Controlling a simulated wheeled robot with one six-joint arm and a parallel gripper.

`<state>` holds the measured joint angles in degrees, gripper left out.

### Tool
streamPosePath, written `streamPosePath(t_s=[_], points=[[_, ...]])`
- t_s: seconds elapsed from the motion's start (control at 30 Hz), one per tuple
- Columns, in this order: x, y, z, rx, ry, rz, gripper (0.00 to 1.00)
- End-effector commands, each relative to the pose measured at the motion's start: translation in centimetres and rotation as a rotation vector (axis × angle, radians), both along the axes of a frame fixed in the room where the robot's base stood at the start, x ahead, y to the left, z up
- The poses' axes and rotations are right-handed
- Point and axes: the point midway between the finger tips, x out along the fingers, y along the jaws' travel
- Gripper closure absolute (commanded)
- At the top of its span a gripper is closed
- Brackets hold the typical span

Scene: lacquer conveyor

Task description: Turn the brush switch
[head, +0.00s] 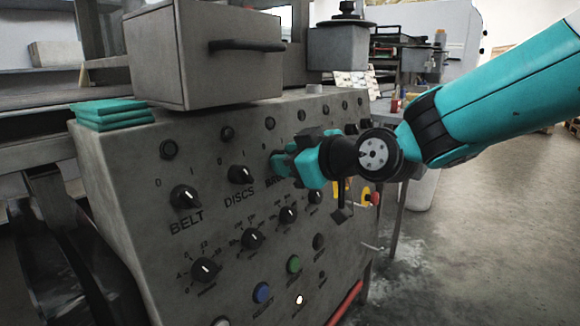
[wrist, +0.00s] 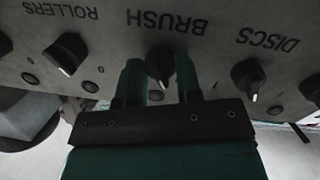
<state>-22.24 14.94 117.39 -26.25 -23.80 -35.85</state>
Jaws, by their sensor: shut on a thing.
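The brush switch (wrist: 160,62) is a black knob on the grey control panel (head: 150,215), under the word BRUSH in the wrist view, where the lettering is upside down. My gripper (wrist: 160,80) has one green finger on each side of the knob and is shut on it. In the head view my gripper (head: 281,163) reaches the panel from the right and hides the brush switch and most of its label. The knob's pointer faces down in the wrist view, but its exact angle is hard to tell.
The DISCS knob (head: 240,174) and the BELT knob (head: 185,197) sit left of my gripper. The ROLLERS knob (wrist: 66,53) is on the other side. Smaller dials and a blue button (head: 262,292) lie below. A grey box (head: 205,55) and green pads (head: 112,113) rest on top.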

Motion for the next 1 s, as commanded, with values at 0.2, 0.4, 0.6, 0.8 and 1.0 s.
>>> streamPosePath(t_s=[0.2,0.4,0.6,0.8,1.0], points=[[-0.13,0.03,-0.17,-0.015,-0.01,0.007,0.92],[-0.14,0.05,-0.16,-0.015,-0.01,0.007,0.92],[-0.14,0.05,-0.15,-0.014,-0.011,0.007,0.47],[-0.07,0.02,-0.08,-0.013,-0.012,0.005,0.43],[-0.45,-0.52,0.2,-0.012,-0.012,0.003,0.43]])
